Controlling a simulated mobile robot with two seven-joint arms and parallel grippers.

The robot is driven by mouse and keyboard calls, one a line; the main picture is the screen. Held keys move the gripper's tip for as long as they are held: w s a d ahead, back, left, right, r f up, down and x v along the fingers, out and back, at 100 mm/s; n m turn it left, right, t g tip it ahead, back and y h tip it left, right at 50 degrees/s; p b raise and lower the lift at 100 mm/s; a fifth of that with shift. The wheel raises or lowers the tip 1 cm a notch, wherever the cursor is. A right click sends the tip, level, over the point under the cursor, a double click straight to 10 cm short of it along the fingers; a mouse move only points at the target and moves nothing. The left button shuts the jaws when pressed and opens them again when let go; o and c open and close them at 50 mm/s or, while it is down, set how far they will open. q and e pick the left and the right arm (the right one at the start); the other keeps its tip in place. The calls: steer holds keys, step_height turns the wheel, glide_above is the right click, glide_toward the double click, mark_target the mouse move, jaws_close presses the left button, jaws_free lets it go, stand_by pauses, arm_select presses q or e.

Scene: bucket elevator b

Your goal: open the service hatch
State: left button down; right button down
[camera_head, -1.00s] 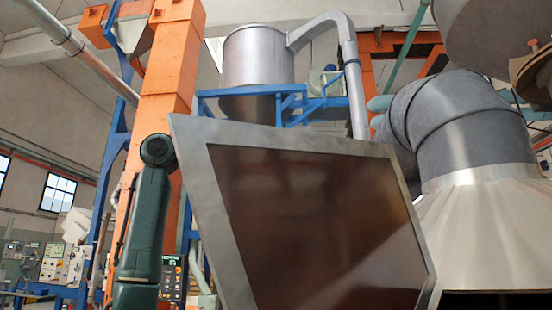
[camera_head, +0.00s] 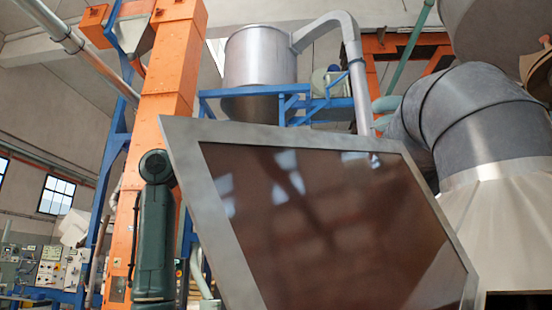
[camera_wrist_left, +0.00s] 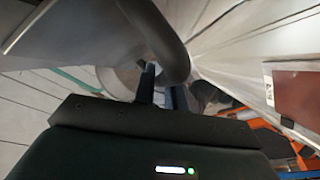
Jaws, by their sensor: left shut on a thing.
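The service hatch, a grey metal frame around a glossy brown panel, fills the lower middle of the head view; its frame (camera_head: 225,240) shows there tilted. My green left arm stands upright at its left edge, and the hatch hides the left gripper in that view. In the left wrist view, the left gripper (camera_wrist_left: 162,90) is shut on a dark curved handle (camera_wrist_left: 160,35). A grey plate (camera_wrist_left: 75,30), seemingly the hatch, is at upper left there. The fingertips are partly covered by the handle. My right gripper is in neither view.
An orange elevator column (camera_head: 172,90) and a blue frame stand behind my left arm. A silver drum (camera_head: 260,58) with a bent pipe is behind the hatch. A large grey duct (camera_head: 470,115) over a pale metal cone (camera_head: 515,220) stands to the right.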

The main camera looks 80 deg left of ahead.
arm_select(q)
steer(key=shift+a+f, duration=0.4)
stand_by(0.3)
steer(key=c, duration=1.5)
jaws_free()
steer(key=shift+o, duration=0.2)
steer(key=shift+r, duration=0.1)
steer(key=shift+s, duration=0.1)
steer(key=s+a+f, duration=0.1)
steer(key=s+f, duration=0.1)
steer(key=s, duration=1.1)
steer(key=shift+w, duration=0.1)
